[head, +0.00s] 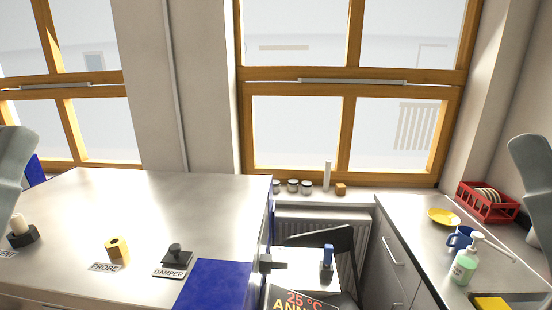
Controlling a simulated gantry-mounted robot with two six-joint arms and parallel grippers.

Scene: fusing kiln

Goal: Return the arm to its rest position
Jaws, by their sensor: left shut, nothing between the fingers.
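A smooth grey-green part of my left arm shows at the left edge of the head view, and a matching part of my right arm shows at the right edge. No fingers of either gripper can be made out. Neither arm part appears to touch anything on the kiln top (150,205) or the counter.
The kiln top carries a damper knob (177,253), a yellow probe plug (117,248), a dark-based peg (21,231) and a blue panel (215,285). The right counter holds a yellow dish (443,216), blue mug (460,238), soap bottle (464,266) and red rack (487,205).

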